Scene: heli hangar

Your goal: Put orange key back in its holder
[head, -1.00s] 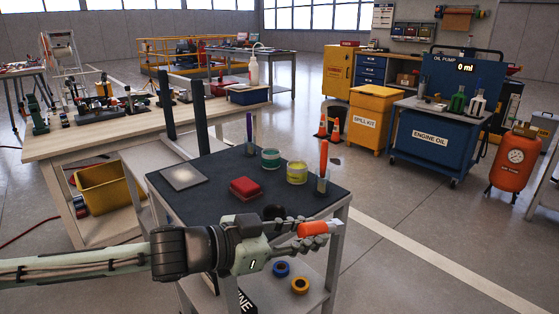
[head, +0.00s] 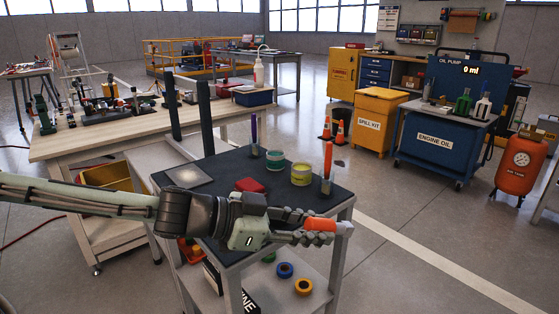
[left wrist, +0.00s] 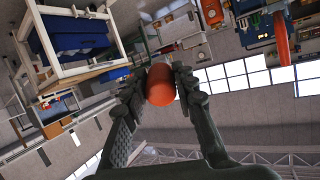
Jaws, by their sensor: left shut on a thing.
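My left gripper (head: 312,226) is shut on an orange cylindrical piece with a pale tip (head: 321,225), which I take for the orange key. It is held sideways, pointing right, in front of the cart's near right corner in the head view. In the left wrist view, the orange piece (left wrist: 160,84) sits between both fingers. On the dark cart top (head: 215,157), an orange-handled tool (head: 328,158) stands upright in a small clear holder (head: 325,187). A purple-handled tool (head: 254,130) stands similarly farther back. I cannot tell which holder belongs to the held piece. My right gripper is not in view.
On the cart are a red box (head: 250,185), a green tin (head: 275,160), a yellow tin (head: 301,174) and a flat grey plate (head: 188,175). Tape rolls (head: 303,287) lie on its lower shelf. A wooden workbench (head: 130,132) stands behind left. Floor right of the cart is clear.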

